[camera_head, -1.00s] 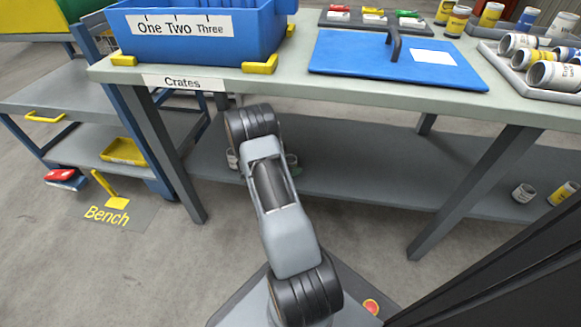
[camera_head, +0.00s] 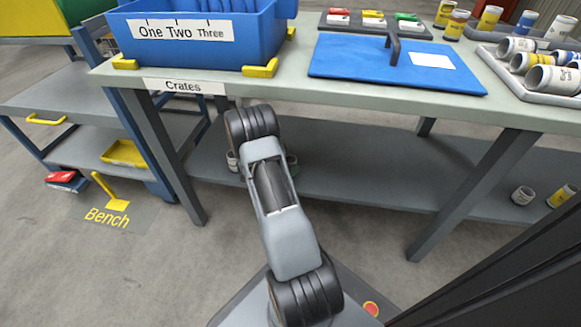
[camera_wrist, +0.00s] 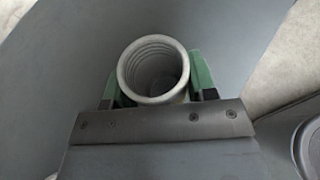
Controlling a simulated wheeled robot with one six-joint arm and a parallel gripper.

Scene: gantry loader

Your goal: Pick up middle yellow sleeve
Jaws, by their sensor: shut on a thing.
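In the wrist view my gripper (camera_wrist: 157,88) is shut, its green fingers on either side of a pale sleeve (camera_wrist: 153,72). The sleeve's round open mouth faces the camera, and its outer colour is hidden. In the head view my arm hides most of the gripper, which is low at the bench's lower shelf. Yellow-banded sleeves stand on the bench top (camera_head: 457,23), with another farther right (camera_head: 489,18). One more yellow-banded sleeve (camera_head: 562,195) is on the lower shelf at right. I cannot tell which one is the middle yellow sleeve.
A grey tray (camera_head: 497,62) holds several lying sleeves. A blue lid (camera_head: 350,62) with a dark handle and a blue crate (camera_head: 190,50) are on the bench top. A grey sleeve (camera_head: 522,195) stands on the lower shelf (camera_head: 400,178), whose middle is clear. A table leg (camera_head: 470,195) stands at right.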

